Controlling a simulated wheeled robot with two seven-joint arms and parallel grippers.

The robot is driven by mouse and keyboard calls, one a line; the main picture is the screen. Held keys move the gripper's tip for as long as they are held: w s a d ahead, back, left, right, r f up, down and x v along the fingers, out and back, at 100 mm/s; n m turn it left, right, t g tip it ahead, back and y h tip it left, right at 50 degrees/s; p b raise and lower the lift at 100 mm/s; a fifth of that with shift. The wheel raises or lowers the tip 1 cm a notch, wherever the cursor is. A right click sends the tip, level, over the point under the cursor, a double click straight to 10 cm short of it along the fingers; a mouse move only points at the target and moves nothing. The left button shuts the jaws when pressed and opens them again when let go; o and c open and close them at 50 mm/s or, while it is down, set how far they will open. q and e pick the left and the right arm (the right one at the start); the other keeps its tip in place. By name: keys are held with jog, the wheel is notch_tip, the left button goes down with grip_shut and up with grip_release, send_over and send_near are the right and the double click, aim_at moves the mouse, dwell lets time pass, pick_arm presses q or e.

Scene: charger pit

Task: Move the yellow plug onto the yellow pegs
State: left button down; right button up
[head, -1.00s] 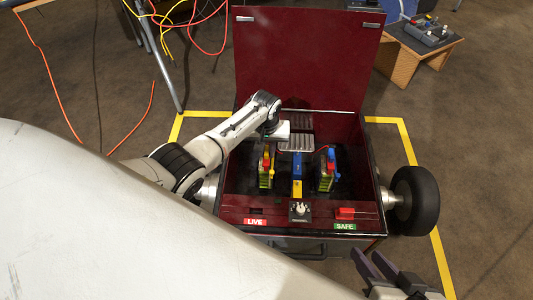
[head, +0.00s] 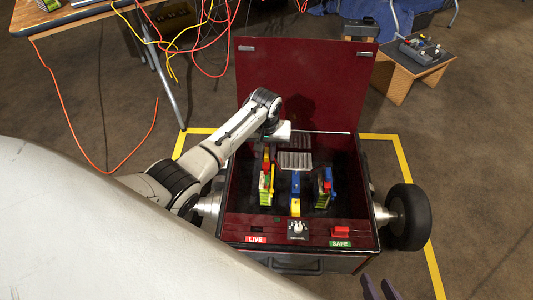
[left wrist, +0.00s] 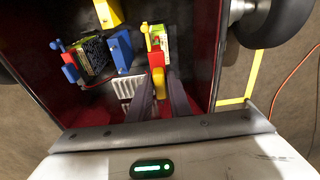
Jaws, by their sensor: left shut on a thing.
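My left gripper (left wrist: 162,90) reaches down into the red box and is shut on a yellow piece, the yellow plug (left wrist: 160,82), as the left wrist view shows. The yellow block (head: 295,208), where the yellow pegs seem to be, stands mid-box in front of a blue block (head: 296,183). It also shows in the left wrist view (left wrist: 108,13). Individual pegs are too small to tell. My right gripper (head: 379,287) is cut by the bottom edge, its fingertips apart.
A second unit with blue, yellow and red parts (head: 324,187) stands at the right of the box. The box front has a knob (head: 297,229), a red switch (head: 340,231) and LIVE and SAFE labels. The box walls (head: 369,190) and raised lid (head: 305,85) bound the space.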

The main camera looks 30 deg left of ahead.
aim_at(266, 159)
pick_arm(q)
jog(key=shift+f, duration=0.1)
jog(key=shift+f+b, duration=0.85)
jog(key=shift+f, duration=0.65)
